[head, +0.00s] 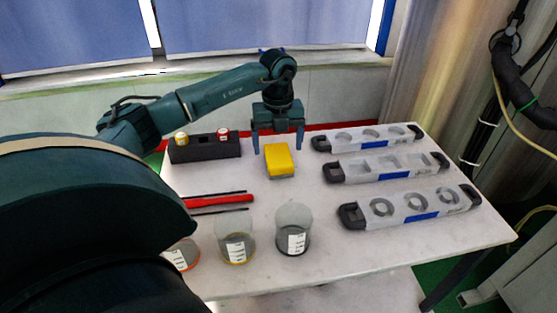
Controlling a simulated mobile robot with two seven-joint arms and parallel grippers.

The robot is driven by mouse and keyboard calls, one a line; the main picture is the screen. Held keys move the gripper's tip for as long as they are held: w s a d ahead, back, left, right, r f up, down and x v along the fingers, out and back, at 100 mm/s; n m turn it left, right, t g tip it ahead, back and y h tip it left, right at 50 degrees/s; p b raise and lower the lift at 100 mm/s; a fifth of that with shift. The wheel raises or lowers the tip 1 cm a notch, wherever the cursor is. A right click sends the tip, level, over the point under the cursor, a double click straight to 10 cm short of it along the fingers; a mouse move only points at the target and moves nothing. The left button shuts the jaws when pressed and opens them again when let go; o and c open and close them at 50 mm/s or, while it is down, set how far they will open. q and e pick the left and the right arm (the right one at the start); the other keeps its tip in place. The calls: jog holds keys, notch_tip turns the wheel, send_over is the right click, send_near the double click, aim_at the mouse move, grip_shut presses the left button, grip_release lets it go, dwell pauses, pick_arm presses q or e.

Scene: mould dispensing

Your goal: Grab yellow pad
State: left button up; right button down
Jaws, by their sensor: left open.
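The yellow pad (278,157) is a small yellow block with a grey lower part, lying on the white table (330,230) near its middle. My left gripper (278,148) points down at the pad's far end. Its two fingers are apart, one to the left of the pad and one to the right. I cannot tell whether either finger touches it. My right gripper is not in view.
Three grey mould trays (409,206) with black handles lie on the right. A black holder (205,148) with small capped items stands at the back left. Red and black rods (225,201) lie left of centre. Clear labelled beakers (293,230) stand at the front.

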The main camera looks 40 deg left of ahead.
aim_at(279, 154)
pick_arm(q)
jog(key=f, duration=0.4)
jog(key=shift+w+a+f, duration=0.1)
jog(key=shift+w+f, duration=0.1)
jog(key=shift+f, duration=0.2)
jog(key=shift+c, duration=0.6)
jog(key=c, duration=1)
